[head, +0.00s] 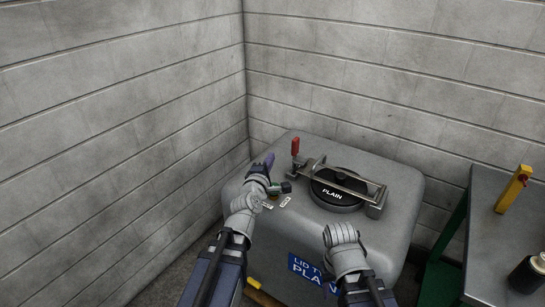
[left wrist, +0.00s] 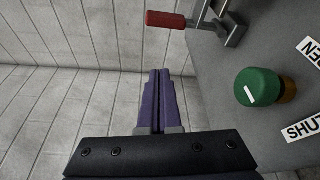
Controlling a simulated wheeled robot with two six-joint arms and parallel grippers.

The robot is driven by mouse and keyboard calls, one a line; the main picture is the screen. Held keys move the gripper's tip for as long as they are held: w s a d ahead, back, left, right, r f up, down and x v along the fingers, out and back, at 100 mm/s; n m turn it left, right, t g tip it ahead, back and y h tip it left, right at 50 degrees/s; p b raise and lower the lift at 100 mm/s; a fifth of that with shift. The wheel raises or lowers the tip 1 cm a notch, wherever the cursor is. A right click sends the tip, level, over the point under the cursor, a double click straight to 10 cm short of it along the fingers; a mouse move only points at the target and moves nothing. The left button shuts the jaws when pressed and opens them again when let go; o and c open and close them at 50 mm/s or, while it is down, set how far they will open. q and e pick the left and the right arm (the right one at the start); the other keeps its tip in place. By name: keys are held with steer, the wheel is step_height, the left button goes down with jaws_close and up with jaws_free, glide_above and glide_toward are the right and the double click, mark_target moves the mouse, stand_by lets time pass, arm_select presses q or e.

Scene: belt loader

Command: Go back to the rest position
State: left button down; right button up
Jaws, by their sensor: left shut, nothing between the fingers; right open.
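My left gripper (head: 268,163) is above the left part of a grey rounded housing (head: 400,185), near its back-left edge. Its purple fingers are together and empty in the left wrist view (left wrist: 159,98). A green knob (left wrist: 258,87) on a brass-coloured stem is to the right of the fingers, apart from them. My right arm ends in a pale wrist over the housing's front. My right gripper's fingers do not show.
A round black lid marked PLAIN (head: 332,194) is on the housing under a metal bar, beside a red-handled clamp (head: 295,147). A grey table (head: 490,235) at right holds a yellow block (head: 513,189) and dark jar (head: 528,272). Block walls close the left and back.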

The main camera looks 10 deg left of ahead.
arm_select(q)
steer(key=s+d+m+g+h+p, duration=0.4)
steer(key=s+d+m+g+p, duration=0.55)
steer(key=d+m+p, duration=0.5)
steer(key=s+a+r+m+g+y+p, duration=0.1)
steer(key=s+r+m+g+y+p, duration=0.1)
steer(key=s, duration=0.6)
steer(key=s+a+r+m+g+y+p, duration=0.1)
steer(key=s+r+m+g+y+p, duration=0.1)
steer(key=s+m+g+p, duration=0.4)
steer(key=s+m+y+p, duration=0.1)
steer(key=s+p, duration=0.1)
steer(key=s, duration=0.1)
steer(key=shift+r+y, duration=0.3)
steer(key=shift+y, duration=0.1)
